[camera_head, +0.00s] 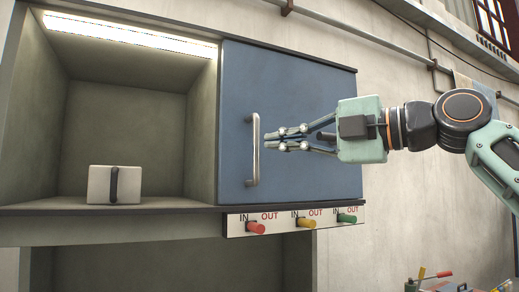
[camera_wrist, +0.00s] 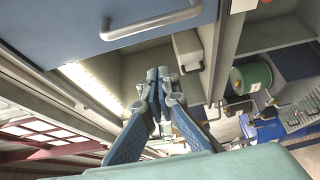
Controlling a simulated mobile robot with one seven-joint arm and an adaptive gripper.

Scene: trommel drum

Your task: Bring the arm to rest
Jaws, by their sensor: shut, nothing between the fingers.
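My gripper (camera_head: 270,139) is shut and empty in the head view. My arm reaches in from the right side of the head view.
Left of the door is an open, lit cabinet bay (camera_head: 125,115) with a white block (camera_head: 115,185) with a dark handle on its floor. Below the door, a label strip holds red (camera_head: 255,227), yellow (camera_head: 306,224) and green knobs (camera_head: 346,218). A green drum (camera_wrist: 253,77) shows in the wrist view.

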